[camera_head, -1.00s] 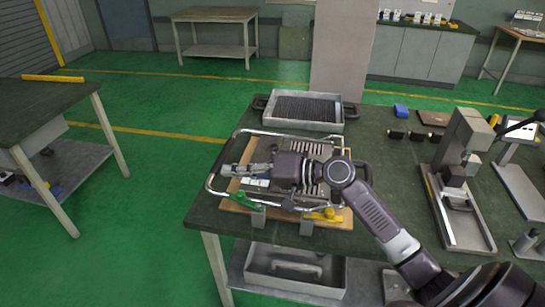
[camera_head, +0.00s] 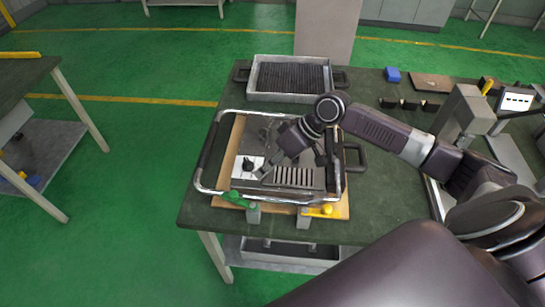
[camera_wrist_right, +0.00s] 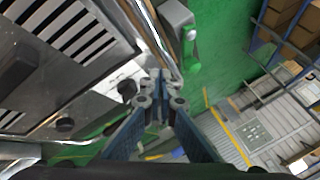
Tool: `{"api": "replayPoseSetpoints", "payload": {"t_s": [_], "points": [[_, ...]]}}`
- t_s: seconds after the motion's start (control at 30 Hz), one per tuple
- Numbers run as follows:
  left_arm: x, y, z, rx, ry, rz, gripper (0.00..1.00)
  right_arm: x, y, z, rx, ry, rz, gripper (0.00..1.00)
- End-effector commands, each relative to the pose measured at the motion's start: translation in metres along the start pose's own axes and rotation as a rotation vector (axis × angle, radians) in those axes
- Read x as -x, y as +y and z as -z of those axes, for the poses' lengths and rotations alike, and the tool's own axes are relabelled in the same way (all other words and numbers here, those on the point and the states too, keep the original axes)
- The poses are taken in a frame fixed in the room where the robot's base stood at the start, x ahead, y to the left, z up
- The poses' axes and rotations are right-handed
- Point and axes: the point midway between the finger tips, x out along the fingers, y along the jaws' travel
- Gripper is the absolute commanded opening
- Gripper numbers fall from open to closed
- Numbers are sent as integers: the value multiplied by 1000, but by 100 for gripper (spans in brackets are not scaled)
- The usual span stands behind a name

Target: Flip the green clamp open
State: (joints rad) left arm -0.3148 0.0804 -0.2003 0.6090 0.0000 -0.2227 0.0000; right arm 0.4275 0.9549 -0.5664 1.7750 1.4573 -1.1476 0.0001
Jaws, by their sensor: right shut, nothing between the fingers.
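The green clamp (camera_head: 236,200) sits at the front left edge of the wooden board (camera_head: 237,150), by the chrome frame (camera_head: 228,111), with its green lever lying low to the left of its grey block. In the right wrist view, a grey block with a bit of green (camera_wrist_right: 191,36) shows at the top, beyond the fingers. My right gripper (camera_head: 262,173) is shut and empty over the metal plate, behind and right of the green clamp and apart from it. It also shows in the right wrist view (camera_wrist_right: 157,88). My left gripper is out of view.
A yellow clamp (camera_head: 320,211) sits at the board's front right. A metal tray (camera_head: 290,94) stands behind the frame. A black knob (camera_head: 248,164) on a white square is left of my gripper. A grey press (camera_head: 463,112) stands at the right.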

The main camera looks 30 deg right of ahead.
Motion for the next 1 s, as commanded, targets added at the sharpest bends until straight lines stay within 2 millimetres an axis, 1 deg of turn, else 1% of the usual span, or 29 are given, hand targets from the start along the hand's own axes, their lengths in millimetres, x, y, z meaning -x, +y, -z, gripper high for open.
{"api": "replayPoseSetpoints", "payload": {"t_s": [0.03,0.13,0.23,0.3,0.37,0.5,0.7,0.87,1.0], "points": [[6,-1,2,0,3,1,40,-10,-2,1,-1,-1,3,0],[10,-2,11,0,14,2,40,-30,-3,1,0,0,4,0],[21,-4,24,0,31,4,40,-35,-19,2,3,1,3,0],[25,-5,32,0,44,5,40,-40,-26,2,2,0,2,0],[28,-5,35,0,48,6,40,-43,-30,1,2,0,0,0],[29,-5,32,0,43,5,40,-47,-36,1,1,2,0,0],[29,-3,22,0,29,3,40,-49,-36,0,0,2,-1,0],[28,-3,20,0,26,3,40,-49,-36,0,3,0,1,0],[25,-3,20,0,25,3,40,-51,-36,2,49,-25,25,0]]}}
